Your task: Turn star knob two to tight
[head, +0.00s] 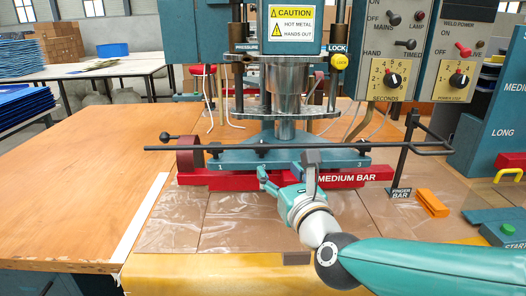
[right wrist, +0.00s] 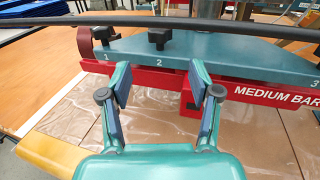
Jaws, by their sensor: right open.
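Star knob two (right wrist: 159,37) is a black knob on top of the teal bar (right wrist: 230,62), just behind the printed 2. It also shows in the head view (head: 262,149), close to the long black rod. My right gripper (right wrist: 160,84) is open and empty, its two blue-padded fingers spread in front of the bar. Knob two lies beyond the gap between the fingertips, apart from them. In the head view the right gripper (head: 287,176) reaches up to the front of the red medium bar (head: 345,178). My left gripper is not in view.
A long black finger bar (head: 300,147) runs across in front of the press. Another black knob (right wrist: 104,33) stands near the 1. An orange block (head: 432,203) lies at the right. The wooden table at the left (head: 80,205) is clear.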

